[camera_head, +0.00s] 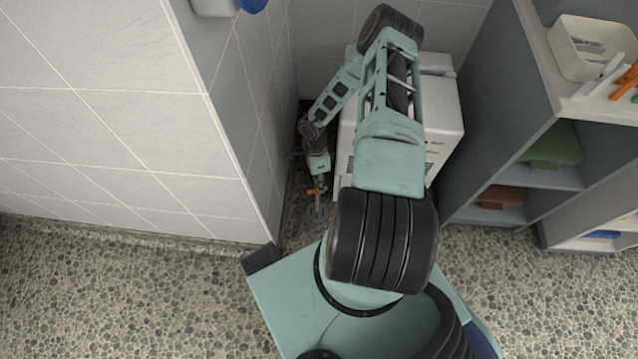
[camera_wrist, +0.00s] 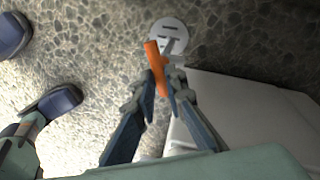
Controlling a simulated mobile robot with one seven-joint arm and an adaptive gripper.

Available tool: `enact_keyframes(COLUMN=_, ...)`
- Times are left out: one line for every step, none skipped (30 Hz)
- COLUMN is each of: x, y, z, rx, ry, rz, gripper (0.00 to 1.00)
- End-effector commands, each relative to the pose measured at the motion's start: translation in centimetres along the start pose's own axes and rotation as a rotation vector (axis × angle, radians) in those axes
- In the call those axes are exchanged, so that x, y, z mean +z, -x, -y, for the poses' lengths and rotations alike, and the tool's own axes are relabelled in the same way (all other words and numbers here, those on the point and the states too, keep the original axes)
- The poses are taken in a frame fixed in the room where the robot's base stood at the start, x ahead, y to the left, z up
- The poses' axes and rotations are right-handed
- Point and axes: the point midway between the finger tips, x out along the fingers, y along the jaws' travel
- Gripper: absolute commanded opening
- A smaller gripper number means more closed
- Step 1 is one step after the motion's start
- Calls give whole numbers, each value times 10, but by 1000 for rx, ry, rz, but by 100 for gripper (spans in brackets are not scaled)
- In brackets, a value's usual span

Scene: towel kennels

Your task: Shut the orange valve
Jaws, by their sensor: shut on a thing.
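The orange valve handle (camera_wrist: 155,66) is a short bar that shows between my fingertips in the wrist view. My gripper (camera_wrist: 160,85) is shut on it, with one finger on each side. The handle lies roughly lengthwise in the wrist view, slightly tilted. A pale round floor plate (camera_wrist: 169,36) with a short grey pipe sits just beyond it. In the head view the orange handle (camera_head: 313,191) is a small spot at the end of my gripper (camera_head: 318,186), low in the narrow gap by the tiled wall. My fingers partly hide the handle.
A white boxy appliance (camera_head: 442,115) stands right of the gripper, and its pale side (camera_wrist: 245,105) is close to the right finger. The tiled wall (camera_head: 240,110) bounds the gap on the left. Grey shelves (camera_head: 500,120) stand further right. Dark blue shoe-like shapes (camera_wrist: 55,102) lie left.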

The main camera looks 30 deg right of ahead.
Motion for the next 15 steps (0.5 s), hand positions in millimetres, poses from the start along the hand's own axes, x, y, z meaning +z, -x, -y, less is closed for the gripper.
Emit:
enact_keyframes(x=0, y=0, z=0, rx=0, ry=-4, rz=1, gripper=0)
enact_keyframes(x=0, y=0, z=0, rx=0, ry=-6, rz=2, gripper=0)
enact_keyframes(x=0, y=0, z=0, rx=0, ry=-7, rz=2, gripper=0)
enact_keyframes(x=0, y=0, z=0, rx=0, ry=-8, rz=2, gripper=0)
enact_keyframes(x=0, y=0, z=0, rx=0, ry=-8, rz=2, gripper=0)
enact_keyframes(x=0, y=0, z=0, rx=0, ry=-8, rz=2, gripper=0)
enact_keyframes(x=0, y=0, z=0, rx=0, ry=-8, rz=2, gripper=0)
enact_keyframes(x=0, y=0, z=0, rx=0, ry=-8, rz=2, gripper=0)
enact_keyframes(x=0, y=0, z=0, rx=0, ry=-8, rz=2, gripper=0)
enact_keyframes(x=0, y=0, z=0, rx=0, ry=-8, rz=2, gripper=0)
enact_keyframes(x=0, y=0, z=0, rx=0, ry=-8, rz=2, gripper=0)
enact_keyframes(x=0, y=0, z=0, rx=0, ry=-7, rz=2, gripper=0)
enact_keyframes(x=0, y=0, z=0, rx=0, ry=-7, rz=2, gripper=0)
enact_keyframes(x=0, y=0, z=0, rx=0, ry=-7, rz=2, gripper=15)
enact_keyframes(x=0, y=0, z=0, rx=0, ry=-7, rz=2, gripper=19)
